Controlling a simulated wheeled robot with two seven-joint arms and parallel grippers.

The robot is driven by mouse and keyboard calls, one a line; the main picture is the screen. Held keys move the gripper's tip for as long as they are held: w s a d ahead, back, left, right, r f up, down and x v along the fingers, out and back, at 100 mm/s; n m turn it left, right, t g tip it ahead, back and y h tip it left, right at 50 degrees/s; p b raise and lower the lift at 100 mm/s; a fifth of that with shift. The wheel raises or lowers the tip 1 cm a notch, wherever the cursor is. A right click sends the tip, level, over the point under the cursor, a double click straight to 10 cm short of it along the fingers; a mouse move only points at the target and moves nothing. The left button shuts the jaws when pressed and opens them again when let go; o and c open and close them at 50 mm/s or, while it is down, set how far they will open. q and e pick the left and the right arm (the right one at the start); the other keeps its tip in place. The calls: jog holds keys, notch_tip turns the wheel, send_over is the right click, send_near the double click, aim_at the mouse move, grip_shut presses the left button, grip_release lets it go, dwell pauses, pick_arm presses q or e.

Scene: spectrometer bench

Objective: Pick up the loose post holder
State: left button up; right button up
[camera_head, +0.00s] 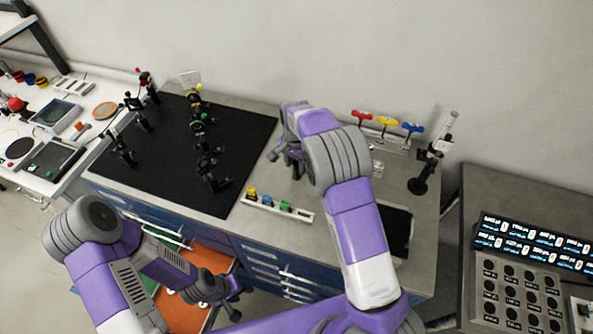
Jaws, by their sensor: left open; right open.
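Several small black posts and mounts stand on the black breadboard (170,185); one black mount (214,184) is near its right front edge. A taller black stand with a post (424,178) is at the right end of the bench. I cannot tell which of these is the loose post holder, and my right arm hides part of the bench. My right gripper (285,160) is open above the bench, just right of the breadboard, with nothing seen in it. My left gripper (234,296) is open and low, in front of the bench by an orange surface (185,311).
A white rack with coloured pieces (277,207) lies at the bench's front edge. Red, yellow and blue handled tools (387,122) stand at the back. A dark pad (397,229) lies front right. A control panel (522,290) is on the right; a cluttered white table (62,155) is left.

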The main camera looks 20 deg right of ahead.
jog(key=shift+f, duration=0.55)
grip_shut()
jog(key=shift+r, duration=0.15)
